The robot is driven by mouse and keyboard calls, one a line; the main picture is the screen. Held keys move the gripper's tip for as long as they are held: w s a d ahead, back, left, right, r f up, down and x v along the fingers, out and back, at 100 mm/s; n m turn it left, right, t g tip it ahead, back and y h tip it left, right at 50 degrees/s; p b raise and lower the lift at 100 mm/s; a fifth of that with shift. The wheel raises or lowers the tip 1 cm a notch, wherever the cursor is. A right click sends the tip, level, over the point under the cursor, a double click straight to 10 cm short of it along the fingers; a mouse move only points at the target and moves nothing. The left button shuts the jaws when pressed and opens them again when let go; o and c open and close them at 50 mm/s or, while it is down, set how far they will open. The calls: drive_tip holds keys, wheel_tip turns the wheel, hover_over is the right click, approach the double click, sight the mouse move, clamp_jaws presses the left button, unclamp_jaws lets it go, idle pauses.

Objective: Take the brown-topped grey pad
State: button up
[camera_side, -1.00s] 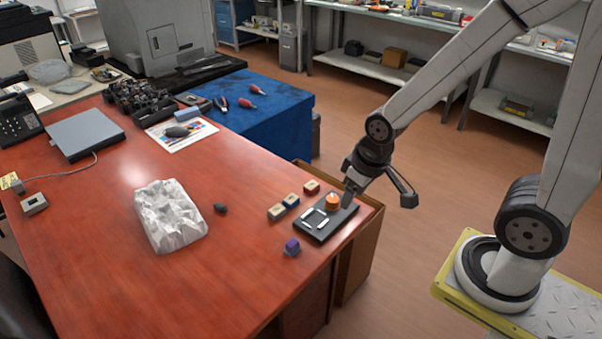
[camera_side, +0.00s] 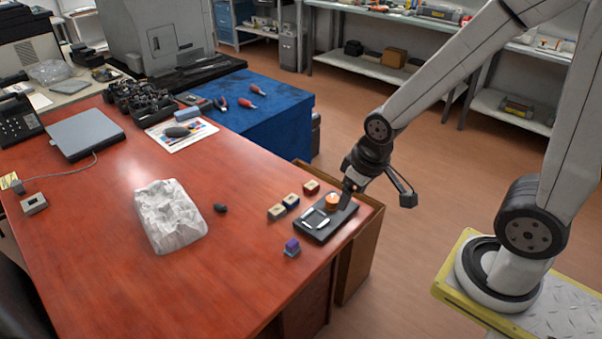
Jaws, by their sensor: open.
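My gripper (camera_side: 346,202) points down at the right end of a dark tray (camera_side: 310,235) near the desk's right edge. Its jaws are open, close beside a round orange-brown piece (camera_side: 332,202) on the tray; I cannot tell whether they touch it. Pale bars (camera_side: 314,220) lie on the tray's left part. Left of the tray are a tan-topped block (camera_side: 277,212), a tan-topped blue block (camera_side: 291,201) and a red block with a pale top (camera_side: 311,187). None shows clearly as a brown-topped grey pad; these pieces are too small to tell.
A purple block (camera_side: 292,247) stands in front of the tray. A small dark lump (camera_side: 220,208) and a crumpled white mass (camera_side: 170,216) lie further left. A blue-covered table (camera_side: 265,120) stands behind. The red desk's front middle (camera_side: 210,290) is clear.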

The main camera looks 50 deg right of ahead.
drive_tip(key=w+d+f+g, duration=0.15)
drive_tip(key=w+f, duration=0.25)
drive_tip(key=w, duration=1.2)
drive_tip(key=g, duration=0.1)
approach(277, 209)
drive_tip(key=shift+s+a+f+m, duration=0.1)
drive_tip(key=shift+s+a+m, duration=0.05)
drive_tip(key=shift+s+m, duration=0.15)
drive_tip(key=shift+w+f, duration=0.3)
drive_tip(key=shift+f, duration=0.25)
drive_tip(key=shift+f, duration=0.1)
drive_tip(key=shift+f, duration=1.2)
drive_tip(key=shift+w+d+f, duration=0.1)
drive_tip(key=shift+f, duration=1.2)
drive_tip(key=shift+d+f, duration=0.1)
drive_tip(key=shift+f, duration=1.2)
